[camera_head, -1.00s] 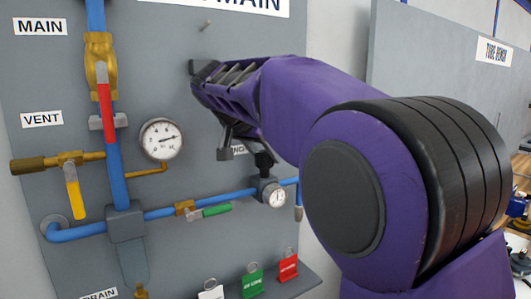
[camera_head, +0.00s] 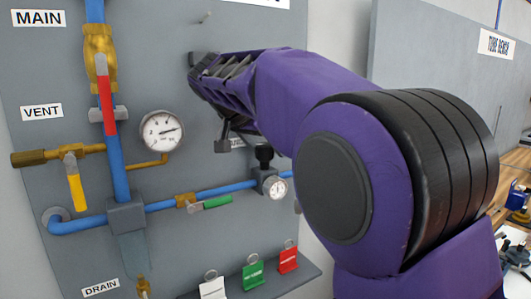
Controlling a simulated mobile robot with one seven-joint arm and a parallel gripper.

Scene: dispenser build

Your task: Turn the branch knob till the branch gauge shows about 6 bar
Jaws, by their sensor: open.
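The black branch knob (camera_head: 264,156) stands on top of the regulator on the blue horizontal pipe. The small white round branch gauge (camera_head: 275,187) sits just below the knob; its reading is too small to make out. My gripper (camera_head: 207,102) is open and empty, up and to the left of the knob, in front of the grey board. Its lower finger is near the knob in the picture but appears apart from it. The label behind that finger is mostly hidden.
A larger gauge (camera_head: 162,131) is left of my gripper. A red-handled main valve (camera_head: 106,100), a yellow-handled vent valve (camera_head: 74,180) and a green-handled valve (camera_head: 210,203) are on the pipes. White, green and red tags (camera_head: 253,277) stand on the ledge below. My arm covers the right side.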

